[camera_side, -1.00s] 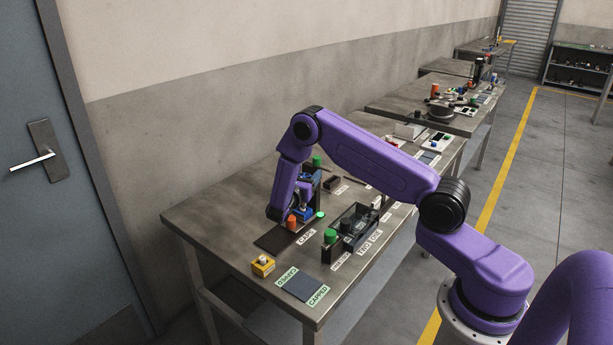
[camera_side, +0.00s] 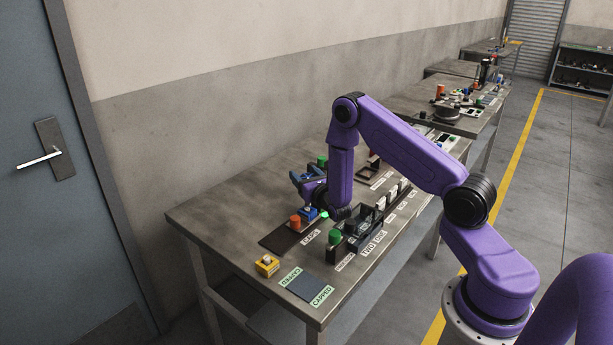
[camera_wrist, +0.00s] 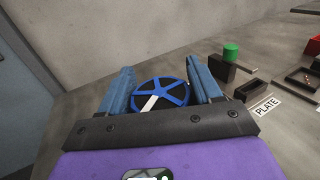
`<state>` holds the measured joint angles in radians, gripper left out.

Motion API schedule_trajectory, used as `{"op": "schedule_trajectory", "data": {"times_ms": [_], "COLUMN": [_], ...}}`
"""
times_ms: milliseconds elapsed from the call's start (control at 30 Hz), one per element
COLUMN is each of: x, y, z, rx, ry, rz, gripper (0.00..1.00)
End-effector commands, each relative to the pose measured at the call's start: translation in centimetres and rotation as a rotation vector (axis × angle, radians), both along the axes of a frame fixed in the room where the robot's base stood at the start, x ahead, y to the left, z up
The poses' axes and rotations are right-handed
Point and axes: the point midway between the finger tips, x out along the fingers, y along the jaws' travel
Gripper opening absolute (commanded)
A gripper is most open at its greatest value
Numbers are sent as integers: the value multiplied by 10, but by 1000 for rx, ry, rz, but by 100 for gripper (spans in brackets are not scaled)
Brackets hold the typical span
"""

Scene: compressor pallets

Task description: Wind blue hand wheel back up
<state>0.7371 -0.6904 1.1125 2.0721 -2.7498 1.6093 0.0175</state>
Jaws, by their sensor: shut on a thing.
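The blue hand wheel (camera_wrist: 162,91) is a spoked ring in the middle of the wrist view, with a pale bar across its lower part. My gripper (camera_wrist: 161,70) has one blue-grey finger on each side of the wheel and is shut on it. In the side view my gripper (camera_side: 307,181) points away from the camera, above the dark caps tray. The wheel cannot be clearly told apart from my blue fingers there. The wheel's mount is hidden.
An orange cap (camera_side: 295,222) and a blue cap (camera_side: 309,213) stand near my gripper. A yellow block (camera_side: 267,265) sits at the near left. The table's left part is clear.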

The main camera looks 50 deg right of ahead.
Motion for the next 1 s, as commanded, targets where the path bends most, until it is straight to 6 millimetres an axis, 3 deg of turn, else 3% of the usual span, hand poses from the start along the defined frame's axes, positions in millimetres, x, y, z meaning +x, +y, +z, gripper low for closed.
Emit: {"op": "schedule_trajectory", "data": {"times_ms": [733,767,800,1000], "x": [1,1,1,1], "y": [1,1,1,1], "z": [1,1,1,1], "rx": [-3,-3,-3,-2], "ry": [-2,-2,-2,-2], "rz": [88,87,87,87], "gripper": [33,70,83,84]}}
